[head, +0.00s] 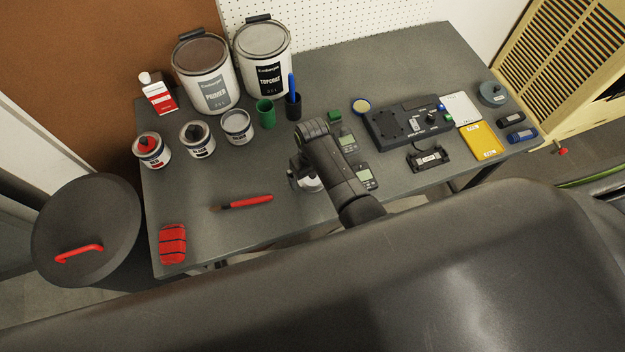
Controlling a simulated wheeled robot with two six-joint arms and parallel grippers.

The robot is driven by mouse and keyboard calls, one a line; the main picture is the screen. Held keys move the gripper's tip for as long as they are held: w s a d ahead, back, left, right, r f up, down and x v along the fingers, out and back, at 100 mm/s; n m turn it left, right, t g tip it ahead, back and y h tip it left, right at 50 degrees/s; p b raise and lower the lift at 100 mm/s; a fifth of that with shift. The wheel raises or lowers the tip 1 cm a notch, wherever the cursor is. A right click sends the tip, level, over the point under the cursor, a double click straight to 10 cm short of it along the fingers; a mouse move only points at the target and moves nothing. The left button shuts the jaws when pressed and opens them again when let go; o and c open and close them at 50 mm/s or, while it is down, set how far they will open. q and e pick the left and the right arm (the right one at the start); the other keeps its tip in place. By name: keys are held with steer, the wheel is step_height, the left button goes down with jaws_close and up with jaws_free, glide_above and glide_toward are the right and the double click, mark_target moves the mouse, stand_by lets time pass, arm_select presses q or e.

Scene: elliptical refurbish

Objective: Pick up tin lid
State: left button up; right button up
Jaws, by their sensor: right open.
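My right gripper (303,178) points down over the front middle of the grey table and is open. A pale, round, metallic thing (313,185) shows just under it, mostly covered by the gripper, so I cannot tell whether it is the tin lid or whether the fingers touch it. My left gripper is not in view.
Three small tins stand at the left: red-topped (151,150), dark-topped (197,139) and grey (237,127). Large primer (207,85) and topcoat (262,65) cans stand behind. A red-handled brush (247,202) lies left of my gripper. Small meters (364,178) lie close to its right.

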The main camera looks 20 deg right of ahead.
steer(key=shift+c, duration=0.4)
steer(key=c, duration=0.9)
steer(key=shift+r, duration=0.15)
